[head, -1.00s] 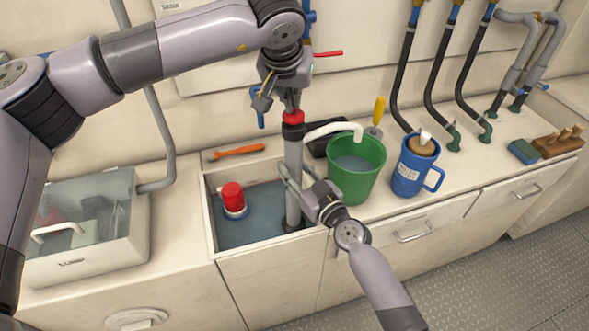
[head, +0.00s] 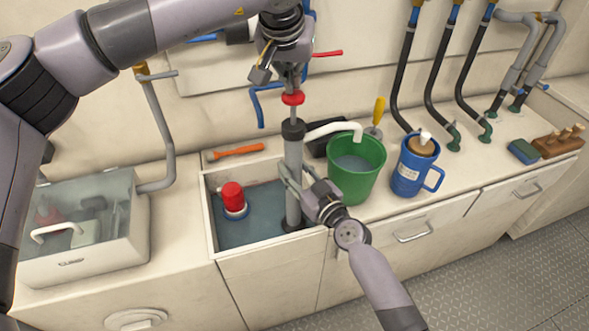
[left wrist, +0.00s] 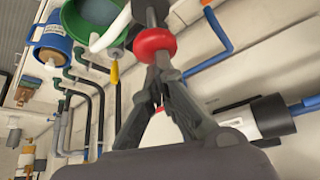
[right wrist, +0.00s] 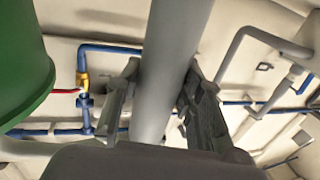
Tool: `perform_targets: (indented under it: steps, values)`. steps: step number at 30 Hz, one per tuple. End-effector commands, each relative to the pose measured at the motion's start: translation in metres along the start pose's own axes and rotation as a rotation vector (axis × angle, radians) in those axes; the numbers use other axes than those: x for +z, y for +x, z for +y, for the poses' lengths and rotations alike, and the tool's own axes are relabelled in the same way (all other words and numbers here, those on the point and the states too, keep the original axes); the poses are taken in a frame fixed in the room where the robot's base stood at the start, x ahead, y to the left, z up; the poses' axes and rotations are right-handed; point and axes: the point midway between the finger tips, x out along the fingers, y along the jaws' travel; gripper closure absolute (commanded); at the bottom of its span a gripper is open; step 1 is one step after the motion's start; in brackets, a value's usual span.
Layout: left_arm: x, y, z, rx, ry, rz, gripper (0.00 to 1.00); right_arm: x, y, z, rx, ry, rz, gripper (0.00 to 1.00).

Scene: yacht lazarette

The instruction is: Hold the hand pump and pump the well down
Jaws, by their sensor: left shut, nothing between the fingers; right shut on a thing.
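The hand pump (head: 293,160) stands upright in the well (head: 212,218), a grey barrel with a black collar and a red disc-shaped handle (head: 293,98). Its rod shows between collar and handle. My left gripper (head: 289,82) is shut, its fingertips at the top of the red handle; nothing shows clearly between them. My right gripper (head: 292,178) is shut around the barrel (right wrist: 176,60), low above the water. Water (head: 262,203) covers the well floor, with a red-capped float switch (head: 232,197) in it. The white spout (head: 330,128) runs into the green bucket (head: 357,182), which holds water.
A blue jug (head: 408,180) stands right of the bucket. An orange-handled tool (head: 238,151) lies behind the well. A clear-lidded box (head: 90,245) is at left. Hoses (head: 440,70) rise behind. A sponge (head: 523,152) and wooden block (head: 560,144) are far right.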

Motion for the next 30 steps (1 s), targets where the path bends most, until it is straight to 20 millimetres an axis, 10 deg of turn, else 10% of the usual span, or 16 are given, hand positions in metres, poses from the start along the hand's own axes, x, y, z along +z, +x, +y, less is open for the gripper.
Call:
perform_targets:
  steps: [30]
  values:
    - [-0.022,-0.04,0.0,0.0,-0.001,0.002,1.0,-0.001,0.0,0.001,0.001,-0.001,0.001,1.0]
